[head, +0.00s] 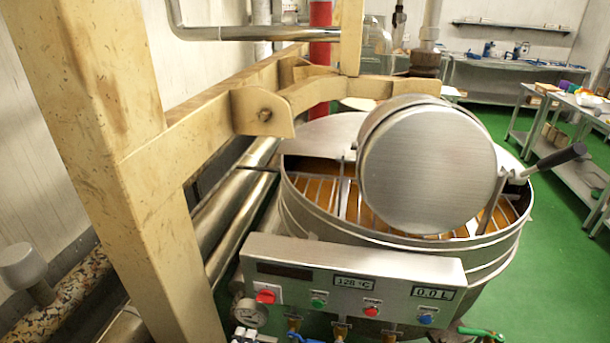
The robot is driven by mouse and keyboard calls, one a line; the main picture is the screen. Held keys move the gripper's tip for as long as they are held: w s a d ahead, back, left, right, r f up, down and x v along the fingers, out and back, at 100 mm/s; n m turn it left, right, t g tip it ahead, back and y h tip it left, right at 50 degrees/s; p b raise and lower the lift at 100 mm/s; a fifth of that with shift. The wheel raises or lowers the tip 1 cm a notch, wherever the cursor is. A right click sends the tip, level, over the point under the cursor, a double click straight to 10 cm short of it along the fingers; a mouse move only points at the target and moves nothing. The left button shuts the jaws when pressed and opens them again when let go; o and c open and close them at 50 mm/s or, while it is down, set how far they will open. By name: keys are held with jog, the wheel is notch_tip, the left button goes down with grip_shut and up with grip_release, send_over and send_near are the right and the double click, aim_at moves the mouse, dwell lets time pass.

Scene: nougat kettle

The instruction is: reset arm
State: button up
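My gripper is not in this head view, and I cannot tell how my arm stands. The nougat kettle (400,255) is a wide round steel vessel right of the middle. Metal bars cross its opening, and orange-brown shows beneath them. A brushed-steel drum with a round flat face (428,172) hides much of the opening. A black-handled lever (558,158) sticks out at the kettle's right rim.
A worn cream frame (150,190) fills the left and reaches behind the kettle. A control panel (350,282) with coloured buttons reads 128 °C and 0.0 L. Steel pipes (225,225) run at left. Benches (480,78) stand behind; green floor (560,290) is clear at right.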

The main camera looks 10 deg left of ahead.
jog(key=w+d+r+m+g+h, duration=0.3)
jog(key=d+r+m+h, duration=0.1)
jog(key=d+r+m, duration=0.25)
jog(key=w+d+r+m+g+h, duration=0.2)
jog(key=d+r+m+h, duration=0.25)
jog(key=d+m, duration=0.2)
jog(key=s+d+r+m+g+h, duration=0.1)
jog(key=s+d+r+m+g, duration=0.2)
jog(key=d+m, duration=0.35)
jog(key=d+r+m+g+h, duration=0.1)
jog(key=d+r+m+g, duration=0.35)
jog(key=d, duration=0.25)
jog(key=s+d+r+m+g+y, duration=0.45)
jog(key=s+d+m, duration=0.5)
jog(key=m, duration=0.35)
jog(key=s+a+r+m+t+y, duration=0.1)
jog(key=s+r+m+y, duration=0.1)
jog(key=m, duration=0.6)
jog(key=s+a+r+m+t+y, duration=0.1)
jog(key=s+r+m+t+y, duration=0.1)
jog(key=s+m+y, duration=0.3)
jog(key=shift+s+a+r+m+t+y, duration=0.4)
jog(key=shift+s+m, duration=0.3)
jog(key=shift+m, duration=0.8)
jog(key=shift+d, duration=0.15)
